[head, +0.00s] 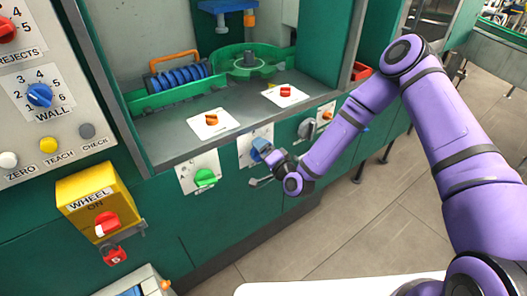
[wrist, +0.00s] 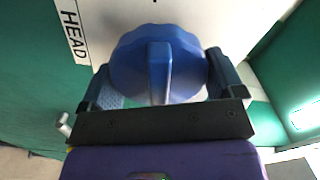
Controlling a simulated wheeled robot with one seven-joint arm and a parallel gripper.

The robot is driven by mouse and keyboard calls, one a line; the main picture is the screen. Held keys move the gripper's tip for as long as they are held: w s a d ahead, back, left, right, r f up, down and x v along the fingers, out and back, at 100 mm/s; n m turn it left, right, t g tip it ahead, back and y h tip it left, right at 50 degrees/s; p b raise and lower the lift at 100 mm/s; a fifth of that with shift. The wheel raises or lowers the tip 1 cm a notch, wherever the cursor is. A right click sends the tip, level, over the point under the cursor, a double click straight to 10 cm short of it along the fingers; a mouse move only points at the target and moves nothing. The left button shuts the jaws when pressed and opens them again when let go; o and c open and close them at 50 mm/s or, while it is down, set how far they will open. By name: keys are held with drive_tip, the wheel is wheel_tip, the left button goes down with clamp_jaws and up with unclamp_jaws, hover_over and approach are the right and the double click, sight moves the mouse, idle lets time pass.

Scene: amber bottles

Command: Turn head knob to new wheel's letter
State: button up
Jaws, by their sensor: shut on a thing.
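The head knob (wrist: 158,62) is blue and scalloped, with a raised bar standing upright in the wrist view. It sits on a white plate marked HEAD (wrist: 73,32), and only a small dark mark shows above the knob; its letters are out of view or too small to read. In the head view the knob (head: 261,146) is partly covered by my gripper (head: 268,158). My gripper (wrist: 160,80) is shut on the knob, one finger at each side. A green wheel (head: 248,64) lies in the machine bay; no letter on it is legible.
A green knob (head: 206,177) is left of the head knob, and a grey knob (head: 306,129) right. Two orange-red knobs (head: 211,119) (head: 286,91) sit on the bay deck. A yellow WHEEL box (head: 97,203) has a red switch. Blue rollers (head: 180,77) lie in the bay.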

drive_tip(key=n, duration=0.3)
drive_tip(key=shift+n, duration=0.4)
drive_tip(key=n, duration=0.4)
drive_tip(key=shift+s+a+r+n, duration=0.1)
drive_tip(key=shift+n, duration=0.2)
drive_tip(key=n, duration=0.4)
drive_tip(key=shift+s+a+n, duration=0.1)
drive_tip(key=shift+n, duration=2.1)
drive_tip(key=o, duration=0.7)
drive_tip(key=v, duration=1.1)
